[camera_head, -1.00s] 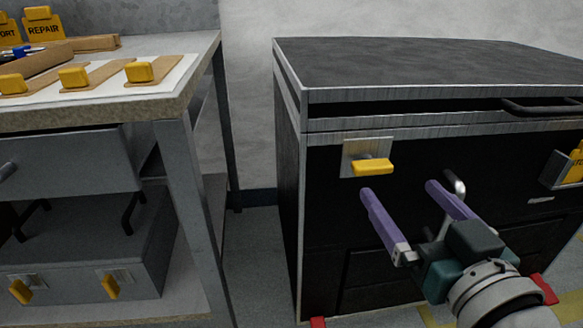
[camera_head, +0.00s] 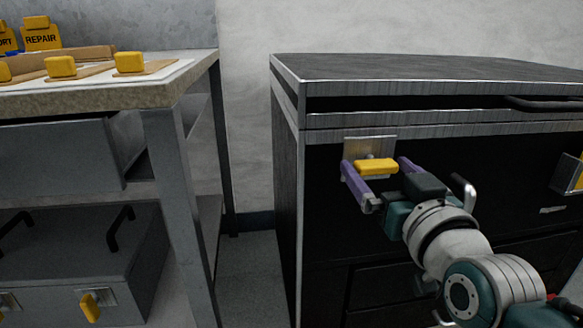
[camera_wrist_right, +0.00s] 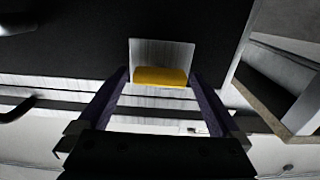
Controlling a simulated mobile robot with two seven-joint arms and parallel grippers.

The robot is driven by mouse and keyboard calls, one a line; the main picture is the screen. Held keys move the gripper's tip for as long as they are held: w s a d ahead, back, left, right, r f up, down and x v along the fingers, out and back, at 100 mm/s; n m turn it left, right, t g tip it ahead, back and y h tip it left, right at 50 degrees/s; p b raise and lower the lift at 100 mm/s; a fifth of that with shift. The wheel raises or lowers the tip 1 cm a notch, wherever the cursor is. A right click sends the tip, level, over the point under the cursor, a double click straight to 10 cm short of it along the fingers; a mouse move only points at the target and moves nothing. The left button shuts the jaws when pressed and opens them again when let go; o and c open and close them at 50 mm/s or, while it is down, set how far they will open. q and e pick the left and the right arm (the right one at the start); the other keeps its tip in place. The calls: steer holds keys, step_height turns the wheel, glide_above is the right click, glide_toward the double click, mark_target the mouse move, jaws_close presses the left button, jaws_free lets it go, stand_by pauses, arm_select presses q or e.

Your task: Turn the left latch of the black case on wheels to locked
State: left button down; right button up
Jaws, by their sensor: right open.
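The black case (camera_head: 330,230) stands on the floor at the right in the head view. Its left latch (camera_head: 376,166) is a yellow handle on a bare metal plate (camera_head: 368,146), lying horizontally near the case's upper left front. It also shows in the right wrist view (camera_wrist_right: 160,77). My right gripper (camera_head: 376,166) is open, with one purple finger on each side of the yellow handle. In the right wrist view the handle lies between the fingertips (camera_wrist_right: 160,78); I cannot tell if either touches it. My left gripper is not in view.
A workbench (camera_head: 190,95) with yellow-handled pieces on top stands at the left. A grey case (camera_head: 90,245) with yellow latches sits on its lower shelf. A metal handle (camera_head: 463,190) sticks out of the black case beside my right gripper. A floor gap separates bench and case.

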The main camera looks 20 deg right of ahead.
steer(key=c, duration=1.2)
